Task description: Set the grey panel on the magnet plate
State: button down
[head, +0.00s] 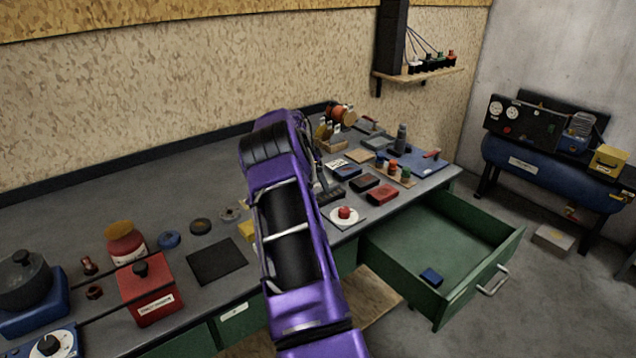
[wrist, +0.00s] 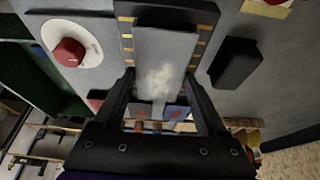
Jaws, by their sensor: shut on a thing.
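The grey panel (wrist: 165,65) is a flat pale rectangle with a bright glare on it. In the wrist view it lies between the two black fingers of my gripper (wrist: 160,78), which is shut on it. A black plate with yellow marks along both sides (wrist: 165,12), which looks like the magnet plate, shows around the panel's far end and sides. The panel covers its middle. I cannot tell whether the panel touches it or hangs just above. In the head view my purple arm hides most of this spot.
A red button on a white disc (wrist: 70,52) is left of the plate; it also shows in the head view (head: 344,213). A black block (wrist: 235,63) is close on the right. The green drawer (head: 440,245) stands open, with a blue block (head: 431,277) inside.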

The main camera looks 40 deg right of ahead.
jog(key=shift+f, duration=0.15)
grip_release()
jog(key=shift+r, duration=0.3)
jog(key=v, duration=1.1)
jog(key=shift+a+r, duration=0.2)
jog(key=shift+r, duration=0.1)
